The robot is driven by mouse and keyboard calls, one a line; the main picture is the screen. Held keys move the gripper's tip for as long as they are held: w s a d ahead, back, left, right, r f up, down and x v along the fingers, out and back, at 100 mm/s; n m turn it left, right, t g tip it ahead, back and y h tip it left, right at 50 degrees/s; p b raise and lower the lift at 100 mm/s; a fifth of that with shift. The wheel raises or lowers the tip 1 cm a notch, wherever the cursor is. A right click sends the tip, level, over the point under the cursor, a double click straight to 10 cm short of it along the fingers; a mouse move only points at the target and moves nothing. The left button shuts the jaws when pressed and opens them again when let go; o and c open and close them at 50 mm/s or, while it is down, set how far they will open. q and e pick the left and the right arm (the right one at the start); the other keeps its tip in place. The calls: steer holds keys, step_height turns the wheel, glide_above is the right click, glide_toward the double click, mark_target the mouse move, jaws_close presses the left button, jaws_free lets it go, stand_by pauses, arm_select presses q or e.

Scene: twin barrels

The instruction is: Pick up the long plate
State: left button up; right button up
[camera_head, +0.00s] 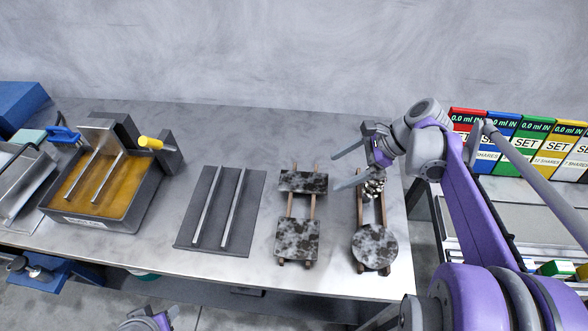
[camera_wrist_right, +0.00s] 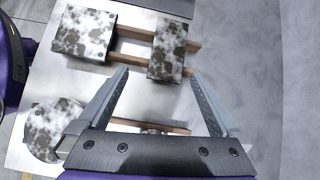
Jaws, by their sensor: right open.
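The long plate (camera_head: 303,181) is a narrow, mottled dark-and-white rectangle. It lies across two brown rails at the far end of the left stand, and the right wrist view shows it too (camera_wrist_right: 172,48). A squarer mottled plate (camera_head: 298,239) lies at the near end of the same rails. My right gripper (camera_head: 336,171) is open and empty, its fingers pointing left towards the long plate, close to its right end. In the right wrist view the fingertips (camera_wrist_right: 157,73) spread below the long plate, apart from it. Part of my left gripper (camera_head: 146,320) shows at the bottom edge; its fingers are unclear.
A dark mat (camera_head: 220,215) with two metal bars lies left of the stands. A tray of amber liquid (camera_head: 100,190) stands further left. Coloured boxes (camera_head: 505,140) line the right.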

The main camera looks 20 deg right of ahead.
mark_target(304, 181)
steer(key=shift+m+t+y, duration=0.3)
steer(key=shift+m, duration=0.5)
steer(key=shift+w+d+x, duration=0.1)
steer(key=shift+w+x, duration=0.15)
steer(key=shift+x, duration=1.35)
steer(key=shift+w+d+x, duration=0.1)
steer(key=shift+w+x, duration=0.1)
steer(key=shift+x, duration=1.4)
steer(key=shift+w+d+x, duration=0.1)
steer(key=shift+w+x, duration=0.15)
steer(key=shift+x, duration=1.35)
steer(key=shift+r, duration=0.2)
jaws_close()
